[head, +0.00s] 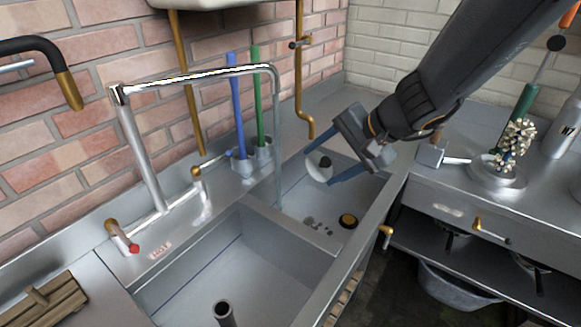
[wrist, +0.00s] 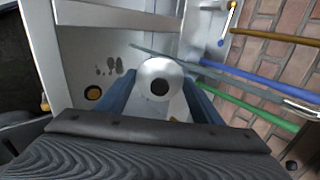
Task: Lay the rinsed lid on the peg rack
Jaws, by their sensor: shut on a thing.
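A small round pale metal lid (head: 317,174) with a black knob is between the blue fingers of my gripper (head: 320,166). The gripper is shut on it. The lid is over the right sink basin, clear of the basin floor as far as I can see. In the wrist view the lid (wrist: 149,71) faces the camera, its dark knob in the middle, a finger on each side. A slatted wooden piece (head: 40,300) with a raised bar lies at the lower left of the head view. I cannot tell whether it is the peg rack.
A tall chrome tap (head: 190,78) arches over the sinks, with what looks like a thin water stream (head: 277,150) beside the lid. Blue (head: 236,105) and green (head: 257,100) handles stand in cups behind. The left basin (head: 235,265) holds an upright dark pipe (head: 224,313).

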